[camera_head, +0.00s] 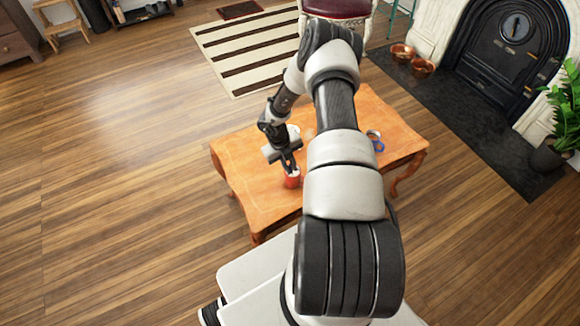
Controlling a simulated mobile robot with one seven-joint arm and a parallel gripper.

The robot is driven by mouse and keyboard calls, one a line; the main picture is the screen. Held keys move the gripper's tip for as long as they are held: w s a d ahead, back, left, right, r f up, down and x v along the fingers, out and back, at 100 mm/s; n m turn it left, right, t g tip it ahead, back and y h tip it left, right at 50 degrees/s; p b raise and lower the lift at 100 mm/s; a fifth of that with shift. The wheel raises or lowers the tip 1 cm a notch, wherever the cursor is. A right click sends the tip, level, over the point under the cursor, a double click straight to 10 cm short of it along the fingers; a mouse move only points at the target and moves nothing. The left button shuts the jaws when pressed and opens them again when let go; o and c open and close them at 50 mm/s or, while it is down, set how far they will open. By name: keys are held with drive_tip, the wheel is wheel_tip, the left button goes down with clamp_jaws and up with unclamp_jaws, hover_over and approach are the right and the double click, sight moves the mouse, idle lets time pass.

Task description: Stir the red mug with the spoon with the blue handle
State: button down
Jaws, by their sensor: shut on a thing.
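The red mug (292,181) stands upright on the wooden table (245,190), left of my arm. My gripper (290,168) points down right above the mug's opening, with its fingertips at about the rim. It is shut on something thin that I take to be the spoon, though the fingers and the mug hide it. I cannot see a blue handle between the fingers. Whether the spoon's bowl touches the inside of the mug cannot be told from here.
A blue and white item (376,142) lies on the table right of my arm. A pale object (293,132) stands behind my gripper. My arm hides the table's middle. The table's left part is clear. A red-seated chair (338,8) stands beyond the table.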

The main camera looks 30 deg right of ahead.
drive_tip(key=p+v, duration=0.6)
drive_tip(key=v, duration=0.3)
drive_tip(key=shift+s, duration=0.25)
drive_tip(key=shift+r+p, duration=0.1)
drive_tip(key=shift+p, duration=0.25)
idle(0.3)
drive_tip(key=p+v, duration=0.3)
drive_tip(key=shift+s+d+r, duration=0.1)
drive_tip(key=shift+d+r, duration=0.15)
drive_tip(key=shift+r, duration=0.2)
drive_tip(key=shift+f, duration=0.15)
